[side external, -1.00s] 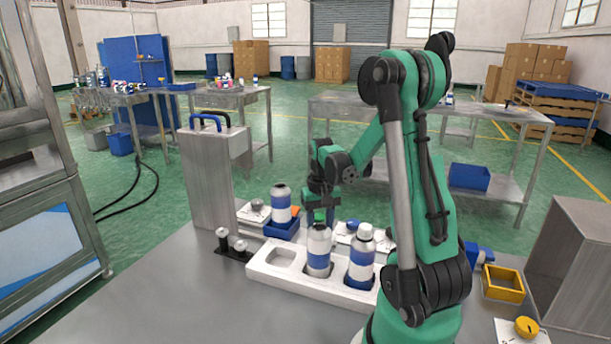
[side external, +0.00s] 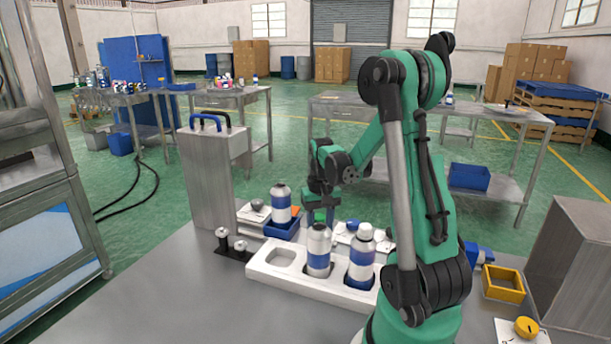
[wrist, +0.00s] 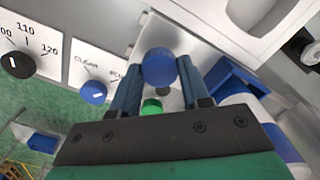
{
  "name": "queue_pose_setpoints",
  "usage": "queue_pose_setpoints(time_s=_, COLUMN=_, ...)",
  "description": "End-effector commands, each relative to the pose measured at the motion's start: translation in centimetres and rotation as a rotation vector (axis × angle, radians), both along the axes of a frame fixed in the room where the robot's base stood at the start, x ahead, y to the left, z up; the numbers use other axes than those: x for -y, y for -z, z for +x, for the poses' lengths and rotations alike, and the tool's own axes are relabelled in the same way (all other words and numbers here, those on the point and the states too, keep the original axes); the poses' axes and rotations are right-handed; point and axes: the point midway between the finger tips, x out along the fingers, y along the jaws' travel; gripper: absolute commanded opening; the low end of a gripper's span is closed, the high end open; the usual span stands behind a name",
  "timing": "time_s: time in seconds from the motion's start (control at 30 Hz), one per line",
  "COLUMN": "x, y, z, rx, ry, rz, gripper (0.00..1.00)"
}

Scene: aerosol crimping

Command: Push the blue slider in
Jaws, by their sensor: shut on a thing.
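The blue slider (side external: 280,231) is a blue holder with a white and blue can (side external: 281,202) upright in it, beside the tall grey press. The wrist view shows its blue side (wrist: 228,84) right of my fingers. My gripper (wrist: 160,75) has its two dark blue fingers shut on a round blue knob (wrist: 160,66). I cannot tell how the knob joins the slider. In the side view my gripper (side external: 320,217) is low, just right of the slider, with its fingertips partly hidden behind the cans.
The grey press (side external: 208,180) stands left of the slider. A white rack (side external: 300,287) with two cans (side external: 318,250) (side external: 361,256) is in front. A black dial (wrist: 17,65) and another blue knob (wrist: 93,92) are left in the wrist view. The near left bench is clear.

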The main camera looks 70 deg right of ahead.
Motion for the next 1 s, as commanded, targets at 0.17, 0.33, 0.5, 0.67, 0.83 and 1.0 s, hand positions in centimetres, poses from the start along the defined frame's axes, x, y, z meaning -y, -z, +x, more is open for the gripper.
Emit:
queue_pose_setpoints(time_s=0.17, x=0.0, y=0.0, z=0.0, rx=-0.001, ry=0.000, rz=0.001, gripper=0.00)
queue_pose_setpoints(time_s=0.33, x=0.0, y=0.0, z=0.6, rx=-0.001, ry=-0.002, rz=0.001, gripper=0.00)
queue_pose_setpoints(time_s=0.5, x=0.1, y=0.0, z=3.2, rx=0.000, ry=-0.005, rz=0.000, gripper=0.00)
queue_pose_setpoints(time_s=0.67, x=0.1, y=0.0, z=6.1, rx=0.000, ry=-0.004, rz=-0.001, gripper=0.00)
queue_pose_setpoints(time_s=0.83, x=0.2, y=0.0, z=9.2, rx=0.000, ry=-0.003, rz=-0.004, gripper=0.00)
queue_pose_setpoints(time_s=1.0, x=0.2, y=0.0, z=11.5, rx=0.001, ry=-0.001, rz=-0.004, gripper=0.00)
